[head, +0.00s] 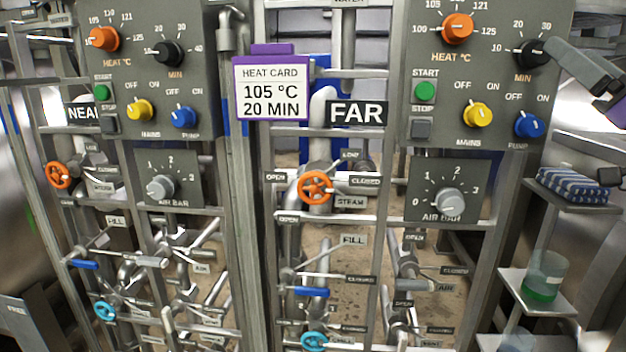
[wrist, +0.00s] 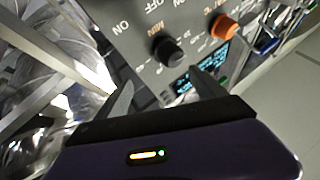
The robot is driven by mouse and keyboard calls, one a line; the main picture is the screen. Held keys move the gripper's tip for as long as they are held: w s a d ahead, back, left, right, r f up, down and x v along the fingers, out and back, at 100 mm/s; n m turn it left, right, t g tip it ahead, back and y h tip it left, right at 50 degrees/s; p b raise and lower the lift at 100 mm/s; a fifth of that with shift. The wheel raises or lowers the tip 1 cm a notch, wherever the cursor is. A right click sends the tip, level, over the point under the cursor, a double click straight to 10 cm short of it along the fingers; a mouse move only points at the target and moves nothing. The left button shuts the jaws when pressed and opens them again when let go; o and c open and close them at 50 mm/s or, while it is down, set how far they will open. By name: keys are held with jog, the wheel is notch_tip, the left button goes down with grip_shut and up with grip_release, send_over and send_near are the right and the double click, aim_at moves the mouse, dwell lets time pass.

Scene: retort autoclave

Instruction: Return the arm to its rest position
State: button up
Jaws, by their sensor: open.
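My gripper (wrist: 165,90) is open and empty in the wrist view, its two dark fingers apart. The black MIN knob (wrist: 167,52) of a control panel lies just beyond and between the fingertips. In the head view my gripper (head: 562,52) enters from the right edge, with a grey finger close to the FAR panel's black MIN knob (head: 531,54). I cannot tell whether it touches the knob. The orange HEAT knob (head: 457,29) is left of that knob; an orange knob also shows in the wrist view (wrist: 224,27).
The FAR panel's yellow MAINS knob (head: 478,115) and blue PUMP knob (head: 529,124) are below my gripper. Shelves at right hold a folded striped cloth (head: 578,186) and a glass with green liquid (head: 546,277). A heat card (head: 271,90) hangs between the panels. Valves and pipes fill the lower area.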

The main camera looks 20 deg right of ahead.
jog(key=s+a+f+m+g+h+p, duration=0.1)
jog(key=a+f+m+g+h, duration=0.3)
jog(key=f, duration=0.6)
jog(key=s+a+f+m+t+h, duration=0.15)
jog(key=a+f, duration=0.35)
jog(key=f, duration=0.5)
jog(key=s+a+f+m+g+h+p, duration=0.15)
jog(key=a+f+h, duration=0.3)
jog(key=f, duration=0.55)
jog(key=s+a+f+n+g+y+p, duration=0.1)
jog(key=s+a+f+n+g+y, duration=0.4)
jog(key=s+a+f+n+y, duration=0.5)
jog(key=s+a+f+y, duration=0.4)
jog(key=s+a+f, duration=0.5)
jog(key=s+a, duration=0.2)
jog(key=shift+a+p, duration=0.3)
jog(key=shift+a, duration=0.2)
